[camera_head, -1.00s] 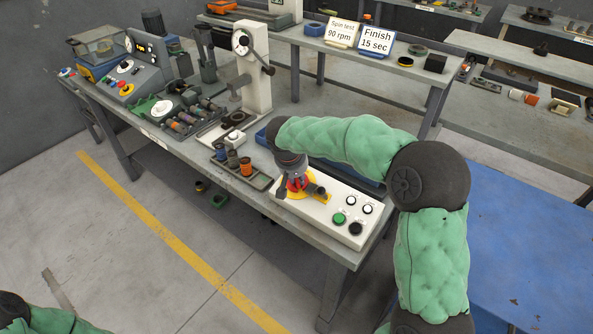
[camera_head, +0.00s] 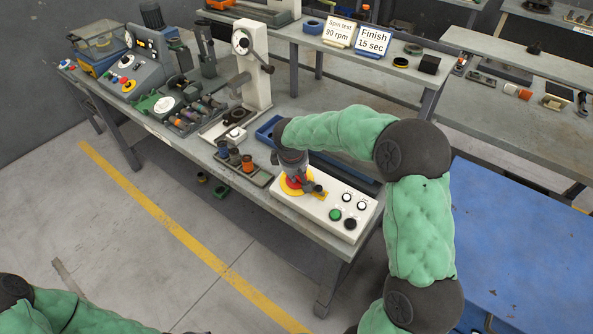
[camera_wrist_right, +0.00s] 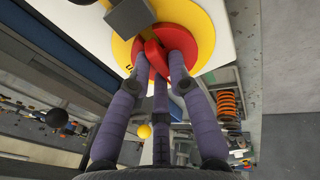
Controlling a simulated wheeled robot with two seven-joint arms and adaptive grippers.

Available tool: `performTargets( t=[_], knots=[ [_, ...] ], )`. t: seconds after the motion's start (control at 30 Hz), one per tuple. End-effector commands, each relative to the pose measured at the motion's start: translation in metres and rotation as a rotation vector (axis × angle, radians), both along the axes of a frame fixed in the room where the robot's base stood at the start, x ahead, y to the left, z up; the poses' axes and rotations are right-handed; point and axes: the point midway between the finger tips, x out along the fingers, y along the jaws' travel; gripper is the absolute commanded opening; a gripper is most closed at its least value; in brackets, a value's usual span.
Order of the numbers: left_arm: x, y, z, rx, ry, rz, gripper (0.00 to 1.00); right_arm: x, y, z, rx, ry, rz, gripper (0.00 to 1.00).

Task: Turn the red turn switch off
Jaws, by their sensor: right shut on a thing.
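The red turn switch (camera_head: 290,181) sits on a round yellow plate (camera_head: 284,190) at the left end of a white control box (camera_head: 336,192). My right gripper (camera_head: 299,184) reaches down onto it and hides much of it. In the right wrist view the purple-grey fingers (camera_wrist_right: 162,68) close around the red handle (camera_wrist_right: 153,50) in front of the yellow plate (camera_wrist_right: 204,20). The switch's exact angle is hard to read. My left arm shows at the bottom left, with its gripper out of sight.
Green and black buttons and two white-faced ones sit on the right of the box. A tray (camera_head: 257,178) with several coloured cylinders stands left of it. An arbor press (camera_head: 252,75) stands behind. A blue table (camera_head: 520,240) lies to the right.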

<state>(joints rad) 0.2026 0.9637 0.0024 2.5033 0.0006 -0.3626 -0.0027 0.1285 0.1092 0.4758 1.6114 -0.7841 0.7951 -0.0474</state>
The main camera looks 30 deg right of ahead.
Motion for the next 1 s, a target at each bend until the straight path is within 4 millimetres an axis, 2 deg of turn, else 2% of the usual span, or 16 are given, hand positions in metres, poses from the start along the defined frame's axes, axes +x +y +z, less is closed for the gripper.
performTargets(
  t=[0.5, 0.53, 0.6, 1.0],
  knots=[
    [-0.0001, 0.0000, 0.0021, 0.000, 0.000, 0.000, 0.40, 0.0004, -0.0003, 0.0000, -0.003, 0.005, 0.020, 0.00],
    [-0.0001, 0.0000, 0.0021, 0.000, 0.000, 0.000, 0.40, 0.0004, -0.0002, 0.0000, -0.003, 0.005, 0.020, 0.23],
    [-0.0001, 0.0000, 0.0021, 0.000, 0.000, 0.000, 0.40, 0.0004, -0.0002, 0.0000, -0.003, 0.005, 0.020, 0.42],
    [0.0001, 0.0000, 0.0021, 0.000, 0.000, 0.000, 0.40, -0.0001, 0.0005, 0.0030, -0.003, 0.004, 0.019, 0.44]
  ],
)
